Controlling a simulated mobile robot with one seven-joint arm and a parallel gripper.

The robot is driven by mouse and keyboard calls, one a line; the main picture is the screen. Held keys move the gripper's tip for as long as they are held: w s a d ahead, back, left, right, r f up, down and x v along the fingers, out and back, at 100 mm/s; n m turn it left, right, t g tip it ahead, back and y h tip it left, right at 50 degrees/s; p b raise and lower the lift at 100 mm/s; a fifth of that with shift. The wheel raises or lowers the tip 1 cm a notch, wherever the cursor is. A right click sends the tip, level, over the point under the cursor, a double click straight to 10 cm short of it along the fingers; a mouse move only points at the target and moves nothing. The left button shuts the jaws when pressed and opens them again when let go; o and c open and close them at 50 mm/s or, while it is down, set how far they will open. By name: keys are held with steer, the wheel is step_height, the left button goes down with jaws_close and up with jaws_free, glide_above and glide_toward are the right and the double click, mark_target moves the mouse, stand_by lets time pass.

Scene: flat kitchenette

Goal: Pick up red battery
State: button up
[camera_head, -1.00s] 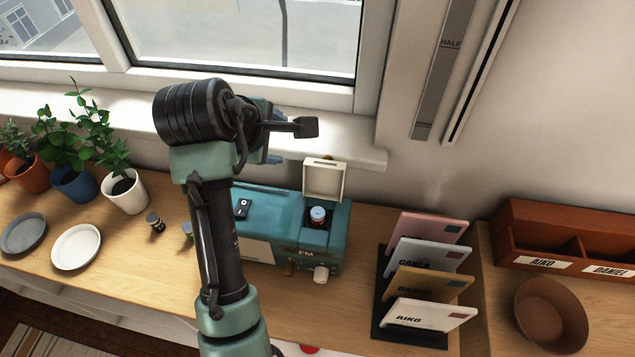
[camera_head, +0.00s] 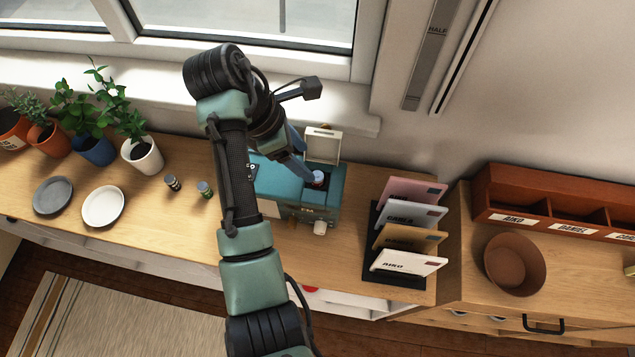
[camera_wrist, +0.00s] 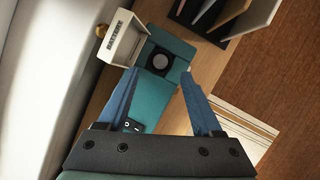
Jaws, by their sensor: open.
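The teal radio (camera_head: 275,180) stands on the counter with its cream battery lid (camera_head: 323,146) raised.
Two small dark cylinders (camera_head: 172,183) and (camera_head: 205,189) stand left of the radio. Plates (camera_head: 103,206) and potted plants (camera_head: 143,155) are farther left. A letter rack (camera_head: 395,270) stands right of the radio. The raised lid borders the compartment closely.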

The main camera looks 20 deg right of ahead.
mark_target(317, 175)
steer(key=shift+a+p+x, duration=0.2)
steer(key=shift+p+x, duration=0.55)
steer(key=shift+x, duration=2.65)
jaws_close()
